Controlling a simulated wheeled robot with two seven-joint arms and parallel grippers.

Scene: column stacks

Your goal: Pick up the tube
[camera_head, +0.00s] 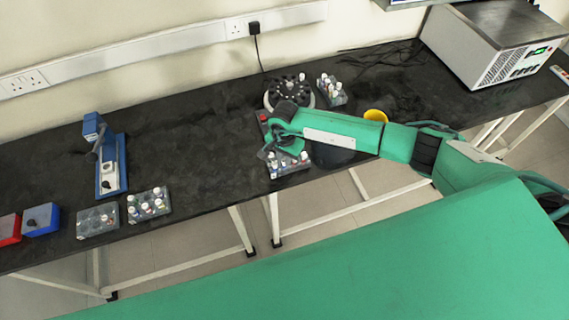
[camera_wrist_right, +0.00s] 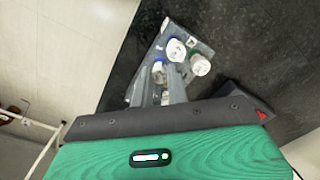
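Several capped tubes (camera_wrist_right: 175,50) stand in a clear rack (camera_wrist_right: 200,47) under my right gripper; the rack also shows in the head view (camera_head: 291,168) at the table's front edge. My right gripper (camera_head: 268,153) is over the rack's left side. In the right wrist view its two grey fingers (camera_wrist_right: 160,78) point down into the rack with a gap between them. A blue-and-white cap (camera_wrist_right: 158,68) shows in that gap; I see no clear contact. A green-marked white cap (camera_wrist_right: 200,65) stands to the right of the fingers. The left gripper is not in view.
A dark round centrifuge (camera_head: 289,92) and another tube rack (camera_head: 331,91) stand behind my right gripper. A yellow cup (camera_head: 376,115) is behind my right arm. Two racks (camera_head: 149,204) (camera_head: 97,220) and a blue stand (camera_head: 110,165) are at left. The middle left tabletop is clear.

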